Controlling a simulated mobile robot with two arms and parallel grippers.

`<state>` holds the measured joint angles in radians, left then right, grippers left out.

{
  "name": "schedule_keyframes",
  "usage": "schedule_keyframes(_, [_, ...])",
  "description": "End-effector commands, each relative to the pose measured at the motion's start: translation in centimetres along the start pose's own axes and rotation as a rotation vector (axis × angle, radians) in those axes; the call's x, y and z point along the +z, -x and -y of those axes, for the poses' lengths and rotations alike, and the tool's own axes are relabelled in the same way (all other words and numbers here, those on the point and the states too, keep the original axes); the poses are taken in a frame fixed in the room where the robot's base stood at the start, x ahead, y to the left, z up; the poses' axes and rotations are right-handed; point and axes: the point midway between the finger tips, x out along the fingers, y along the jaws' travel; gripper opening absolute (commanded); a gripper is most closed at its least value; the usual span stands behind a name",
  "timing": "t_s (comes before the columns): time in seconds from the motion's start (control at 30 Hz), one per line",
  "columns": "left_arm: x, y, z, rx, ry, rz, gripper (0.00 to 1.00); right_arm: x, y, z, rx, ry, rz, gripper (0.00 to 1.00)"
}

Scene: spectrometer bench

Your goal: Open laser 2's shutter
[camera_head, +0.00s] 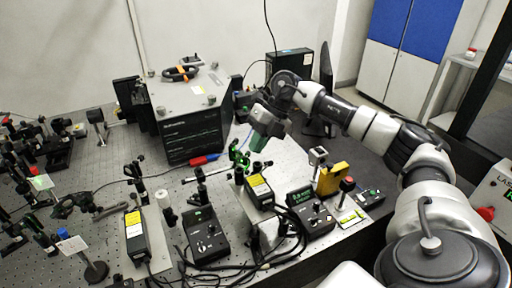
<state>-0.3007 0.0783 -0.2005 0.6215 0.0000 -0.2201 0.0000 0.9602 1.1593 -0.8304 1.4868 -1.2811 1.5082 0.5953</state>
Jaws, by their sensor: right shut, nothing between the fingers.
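Two black laser heads with yellow labels lie on the optical bench, one at the lower left (136,238) and one near the middle (258,190). I cannot read which one is laser 2. Black control boxes with small knobs stand beside them, one at the front (206,240) and one further right (318,219). A shutter cannot be told apart at this size. My right gripper (259,147) is shut and empty, pointing down above the bench, above and apart from the middle laser head. My left gripper is not in view.
A large grey-topped box (187,94) stands behind the gripper. Green-marked optic mounts (240,158) stand just below it. Cables run along the front. Optics crowd the left.

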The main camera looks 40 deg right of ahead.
Motion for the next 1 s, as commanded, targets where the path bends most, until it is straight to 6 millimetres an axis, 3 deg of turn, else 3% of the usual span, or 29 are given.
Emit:
schedule_keyframes(0.03, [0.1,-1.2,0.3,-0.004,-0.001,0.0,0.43,0.3,1.1,0.4,0.004,-0.001,0.012,0.0])
schedule_keyframes(0.1, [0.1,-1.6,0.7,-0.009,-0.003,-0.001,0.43,0.2,2.8,0.4,0.004,0.001,0.01,0.0])
schedule_keyframes(0.27, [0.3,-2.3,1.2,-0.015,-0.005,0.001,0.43,0.2,6.2,0.4,0.004,0.0,0.009,0.0])
schedule_keyframes(0.4, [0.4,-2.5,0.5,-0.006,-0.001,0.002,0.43,0.1,8.1,0.4,0.004,0.001,0.007,0.0])
schedule_keyframes(0.57, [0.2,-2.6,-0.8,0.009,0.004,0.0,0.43,0.1,9.1,0.4,0.003,0.001,0.005,0.0])
schedule_keyframes(1.0, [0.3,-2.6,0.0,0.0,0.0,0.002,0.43,0.1,9.2,0.4,0.002,0.0,0.004,0.0])
